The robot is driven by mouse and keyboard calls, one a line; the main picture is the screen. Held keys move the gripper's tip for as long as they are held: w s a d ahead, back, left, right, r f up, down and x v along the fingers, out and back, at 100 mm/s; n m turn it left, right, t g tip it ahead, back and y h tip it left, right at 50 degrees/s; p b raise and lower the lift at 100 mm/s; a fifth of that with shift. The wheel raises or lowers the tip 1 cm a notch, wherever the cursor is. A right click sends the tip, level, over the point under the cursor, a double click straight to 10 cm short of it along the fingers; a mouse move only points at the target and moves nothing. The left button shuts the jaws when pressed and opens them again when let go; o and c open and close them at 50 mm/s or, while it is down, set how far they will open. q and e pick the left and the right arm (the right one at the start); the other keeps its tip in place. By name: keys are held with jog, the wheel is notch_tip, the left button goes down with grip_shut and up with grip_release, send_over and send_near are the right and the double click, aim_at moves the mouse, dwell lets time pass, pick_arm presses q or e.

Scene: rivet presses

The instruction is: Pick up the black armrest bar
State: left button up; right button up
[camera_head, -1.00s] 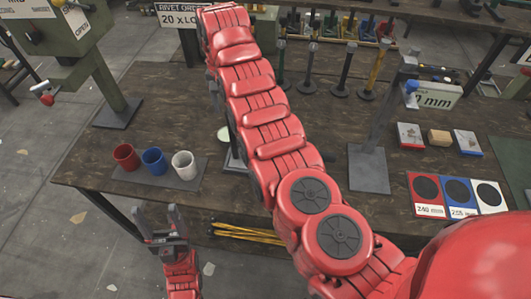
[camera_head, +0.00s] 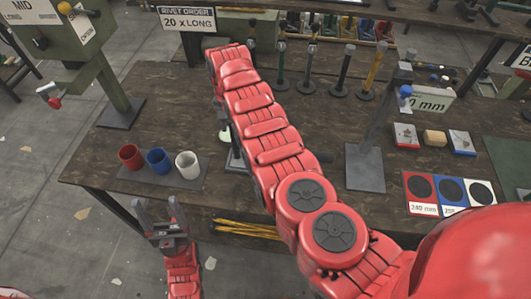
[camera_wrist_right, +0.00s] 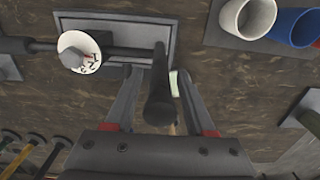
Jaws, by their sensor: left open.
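A dark upright bar (camera_head: 345,72) stands on a round foot in a row with other bars on the table, behind my right arm. In the right wrist view, a thick black bar (camera_wrist_right: 159,95) with a rounded near end shows between the fingers of my right gripper (camera_wrist_right: 153,74). The fingers are apart, with gaps on both sides of this bar. I cannot tell which of these bars is the armrest bar. In the head view my right gripper is hidden by its own red arm. My left gripper (camera_head: 168,218) is open and empty, in front of the table's left part.
A horizontal dark rod with a white numbered dial (camera_wrist_right: 80,51) lies beside the black bar, over a grey plate (camera_wrist_right: 115,22). Red (camera_head: 130,157), blue (camera_head: 157,161) and white (camera_head: 187,165) cups stand at the left. A grey stand (camera_head: 366,167) is right of my arm.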

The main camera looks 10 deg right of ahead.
grip_shut()
dwell(1.2)
